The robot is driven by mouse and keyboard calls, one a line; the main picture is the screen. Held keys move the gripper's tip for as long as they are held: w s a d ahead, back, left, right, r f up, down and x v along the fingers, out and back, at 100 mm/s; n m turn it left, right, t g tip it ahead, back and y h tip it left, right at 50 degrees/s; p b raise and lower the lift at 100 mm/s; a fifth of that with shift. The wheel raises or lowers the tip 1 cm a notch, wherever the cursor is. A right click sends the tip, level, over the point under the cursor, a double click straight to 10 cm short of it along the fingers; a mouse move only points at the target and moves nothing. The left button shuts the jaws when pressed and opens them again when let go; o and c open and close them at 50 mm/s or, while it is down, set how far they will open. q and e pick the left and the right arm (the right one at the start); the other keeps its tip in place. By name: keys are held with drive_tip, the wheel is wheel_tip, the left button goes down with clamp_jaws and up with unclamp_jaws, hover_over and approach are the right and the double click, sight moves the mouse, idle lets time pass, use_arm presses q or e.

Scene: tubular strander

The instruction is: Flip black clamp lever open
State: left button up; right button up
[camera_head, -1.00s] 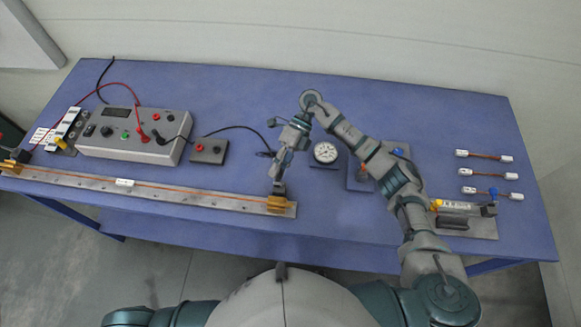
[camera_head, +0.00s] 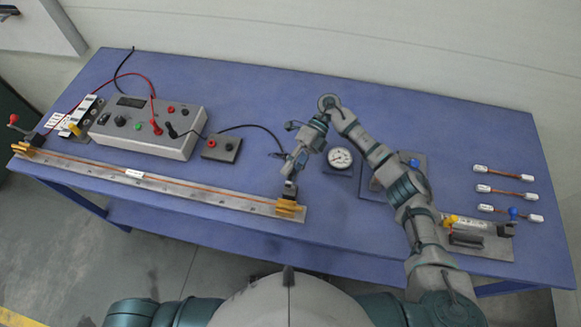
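The long metal rail (camera_head: 160,185) lies along the table's front edge with a copper-coloured wire stretched along it. At its right end is a yellow clamp block (camera_head: 291,208) with a small black part (camera_head: 290,188), apparently the clamp lever, standing on it. My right gripper (camera_head: 289,174) points down right at this black part, touching or just above it. The gripper hides part of it, and its fingers are too small to tell open or shut. The rail's left end has another yellow clamp (camera_head: 25,150) with a black part and a red-knobbed lever (camera_head: 14,119). My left gripper is out of view.
A grey instrument box (camera_head: 150,127) and a small terminal box (camera_head: 221,148) with cables stand left of my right arm. A round dial gauge (camera_head: 340,158) is close to its right. A fixture (camera_head: 480,238) and several white-ended samples (camera_head: 505,172) lie farther right.

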drive_tip(key=shift+o, duration=0.3)
drive_tip(key=shift+w+d+r, duration=0.1)
drive_tip(key=v, duration=0.7)
drive_tip(key=shift+w, duration=0.3)
drive_tip(key=shift+d, duration=0.1)
